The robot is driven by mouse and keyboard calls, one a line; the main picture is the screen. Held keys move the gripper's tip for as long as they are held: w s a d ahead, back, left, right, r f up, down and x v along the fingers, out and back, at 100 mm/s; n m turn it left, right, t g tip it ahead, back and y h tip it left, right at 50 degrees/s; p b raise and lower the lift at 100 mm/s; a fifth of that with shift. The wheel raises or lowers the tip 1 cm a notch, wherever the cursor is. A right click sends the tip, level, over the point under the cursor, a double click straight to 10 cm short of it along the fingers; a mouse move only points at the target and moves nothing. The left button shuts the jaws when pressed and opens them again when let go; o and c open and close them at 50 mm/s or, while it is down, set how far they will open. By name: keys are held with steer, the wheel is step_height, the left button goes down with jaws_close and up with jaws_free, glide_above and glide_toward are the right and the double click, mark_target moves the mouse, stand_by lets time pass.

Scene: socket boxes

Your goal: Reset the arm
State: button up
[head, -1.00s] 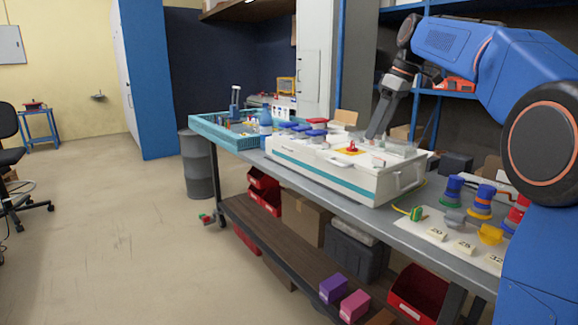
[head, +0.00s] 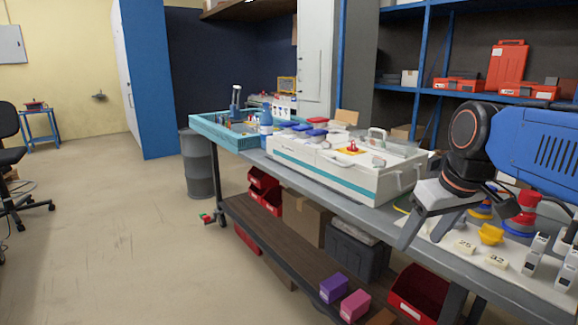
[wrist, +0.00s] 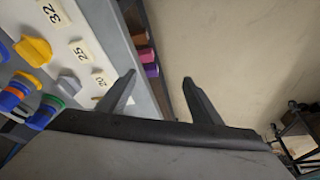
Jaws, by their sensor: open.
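My gripper (wrist: 158,92) is open and empty in the wrist view, its two dark fingers apart, pointing over the bench's front edge and the floor. In the head view my gripper (head: 405,240) hangs at the front edge of the grey bench (head: 340,195), right of the white socket box unit (head: 345,175). My blue arm is folded in at the right. Nothing is between the fingers.
A white sheet with number tags, such as 25 (head: 464,247) and 32 (head: 495,261), and a yellow part (head: 490,234) lies near my arm. A teal tray (head: 225,135) stands at the far end. Red bins (head: 422,290) sit below.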

steer(key=s+d+f+m+t, duration=0.1)
steer(key=s+f+m, duration=0.2)
steer(key=s+f, duration=0.9)
step_height(320, 180, down, 2)
steer(key=shift+s+d+f+h, duration=0.1)
steer(key=shift+s+d+h, duration=0.15)
steer(key=shift+h, duration=0.15)
